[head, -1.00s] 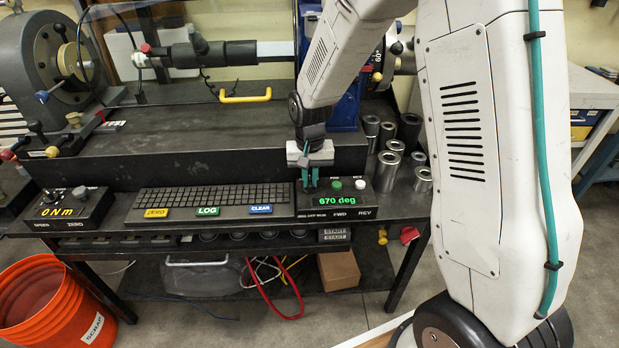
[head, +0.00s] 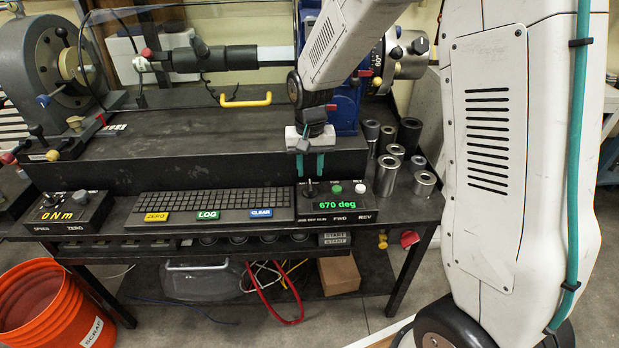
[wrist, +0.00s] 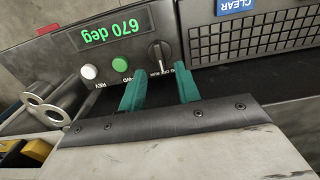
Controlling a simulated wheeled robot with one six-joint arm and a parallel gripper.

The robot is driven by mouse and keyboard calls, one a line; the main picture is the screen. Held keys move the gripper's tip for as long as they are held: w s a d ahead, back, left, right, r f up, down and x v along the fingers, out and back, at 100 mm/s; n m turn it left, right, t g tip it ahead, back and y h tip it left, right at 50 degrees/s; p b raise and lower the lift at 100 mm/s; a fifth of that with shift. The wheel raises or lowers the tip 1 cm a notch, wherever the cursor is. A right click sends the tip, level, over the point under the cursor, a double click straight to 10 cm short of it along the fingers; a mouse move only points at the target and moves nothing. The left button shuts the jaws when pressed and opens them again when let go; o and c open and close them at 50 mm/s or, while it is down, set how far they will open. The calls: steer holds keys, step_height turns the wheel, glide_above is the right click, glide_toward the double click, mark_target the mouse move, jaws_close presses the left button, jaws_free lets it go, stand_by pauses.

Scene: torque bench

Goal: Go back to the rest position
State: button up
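My gripper (head: 310,165) has two teal fingers and hangs pointing down, just above the control box (head: 338,202) at the right of the bench front. In the wrist view my gripper (wrist: 160,90) shows its fingers apart with nothing between them. A black selector knob (wrist: 160,55) on the box lies just beyond the fingertips, apart from them. The box's green display reads "670 deg". A green button (head: 336,188) and a white button (head: 360,188) are right of the knob in the head view.
A keyboard panel (head: 205,202) is left of the box. Several metal cylinders (head: 388,168) stand to its right. The torque machine with a yellow handle (head: 245,100) is behind. A second box (head: 68,212) reads "0 Nm". An orange bucket (head: 50,305) is on the floor.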

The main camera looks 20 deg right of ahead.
steer(key=shift+r, duration=1.35)
steer(key=s+d+r+n, duration=0.1)
steer(key=s+r, duration=0.4)
steer(key=s, duration=0.5)
steer(key=s+d+r+n+t, duration=0.1)
steer(key=s+r, duration=0.4)
steer(key=s, duration=0.5)
steer(key=s+r+n, duration=0.1)
steer(key=s+r, duration=0.3)
steer(key=s, duration=0.6)
steer(key=shift+s+d+r+n, duration=0.25)
steer(key=shift+d+r+n, duration=0.05)
steer(key=shift+d+r, duration=0.1)
steer(key=shift+a, duration=0.1)
